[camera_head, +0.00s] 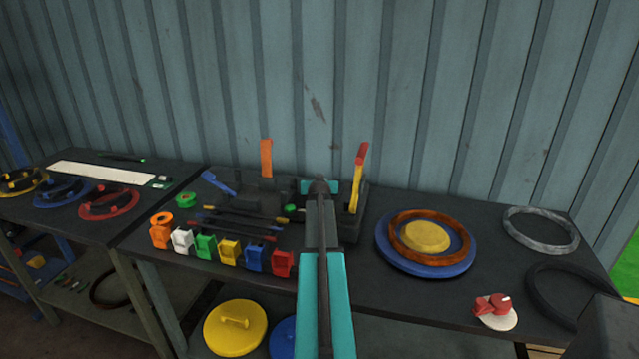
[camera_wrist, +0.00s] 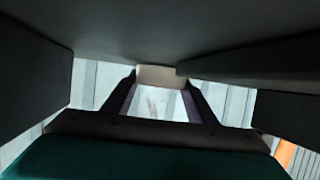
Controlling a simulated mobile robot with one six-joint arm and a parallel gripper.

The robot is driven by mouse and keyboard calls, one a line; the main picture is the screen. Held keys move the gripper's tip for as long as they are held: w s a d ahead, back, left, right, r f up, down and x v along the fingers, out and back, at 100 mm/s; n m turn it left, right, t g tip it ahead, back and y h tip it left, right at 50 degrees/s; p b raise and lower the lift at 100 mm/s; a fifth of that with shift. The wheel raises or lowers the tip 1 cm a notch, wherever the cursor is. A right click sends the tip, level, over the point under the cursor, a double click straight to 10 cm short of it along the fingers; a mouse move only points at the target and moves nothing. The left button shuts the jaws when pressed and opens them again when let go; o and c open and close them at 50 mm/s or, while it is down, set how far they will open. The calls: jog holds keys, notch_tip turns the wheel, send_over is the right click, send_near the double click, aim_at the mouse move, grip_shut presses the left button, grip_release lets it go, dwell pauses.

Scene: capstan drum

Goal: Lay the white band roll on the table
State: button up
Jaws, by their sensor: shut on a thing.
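My gripper (camera_wrist: 157,92) shows in the wrist view as two dark fingers with a pale, off-white piece between their far ends. This piece fits the white band roll (camera_wrist: 155,76); only a small part of it shows and its full shape is hidden. In the head view my arm reaches out over the middle of the table, and my gripper (camera_head: 320,186) is at its far end, mostly hidden by my own arm. The roll cannot be made out in that view. The dark table (camera_head: 365,275) runs below and to both sides.
A blue disc (camera_head: 385,252) with a brown ring (camera_head: 400,238) lies right. A red-and-white piece (camera_head: 495,312) sits near the front right edge.

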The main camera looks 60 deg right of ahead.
jog(key=shift+f+b, duration=0.4)
jog(key=shift+f, duration=0.05)
jog(key=shift+s+a+f, duration=0.1)
jog(key=shift+a+f, duration=0.05)
jog(key=shift+f, duration=0.2)
jog(key=o, duration=1.3)
jog(key=shift+f, duration=0.1)
jog(key=shift+r+p, duration=0.35)
jog(key=shift+r, duration=0.2)
jog(key=shift+s+a+r, duration=0.2)
jog(key=shift+s+a, duration=0.1)
jog(key=shift+a, duration=0.15)
jog(key=shift+r+b+v, duration=0.2)
jog(key=shift+b+v, duration=0.15)
jog(key=shift+v, duration=1.2)
jog(key=shift+r+b+v, duration=0.2)
jog(key=shift+b+v, duration=0.1)
jog(key=shift+v, duration=1.3)
jog(key=shift+w+d+r, duration=0.1)
jog(key=shift+w, duration=0.05)
